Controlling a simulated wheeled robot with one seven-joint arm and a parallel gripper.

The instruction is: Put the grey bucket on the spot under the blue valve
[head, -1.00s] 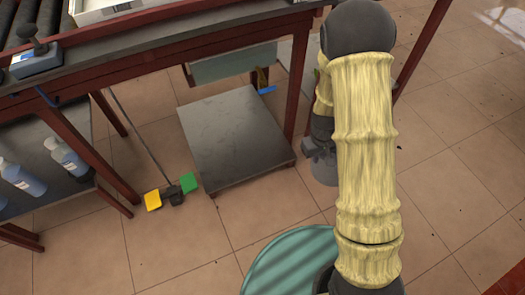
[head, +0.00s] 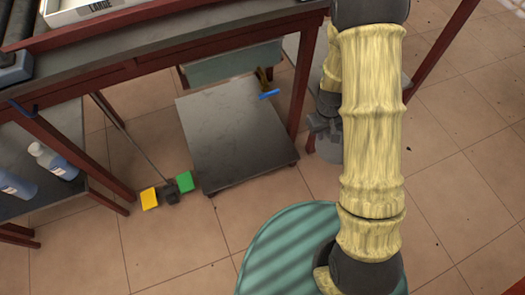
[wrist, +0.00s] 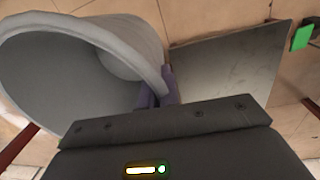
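The grey bucket (wrist: 60,75) fills the left of the wrist view, its open mouth facing the camera. My gripper (wrist: 160,88) is shut on its rim, one finger on each side of the wall. In the head view the bucket (head: 329,148) shows only partly beside my arm, right of the grey platform (head: 225,145). The blue valve (head: 269,95) sits on a brass tap over the platform's upper right part. The platform surface under it looks bare. I cannot tell the bucket's exact height above the floor.
A red table leg (head: 303,80) stands between the valve and the bucket. A pale green trough (head: 235,62) hangs behind the platform. A yellow pedal (head: 149,198) and a green pedal (head: 185,181) lie left of it. Bottles (head: 52,160) stand on the left shelf.

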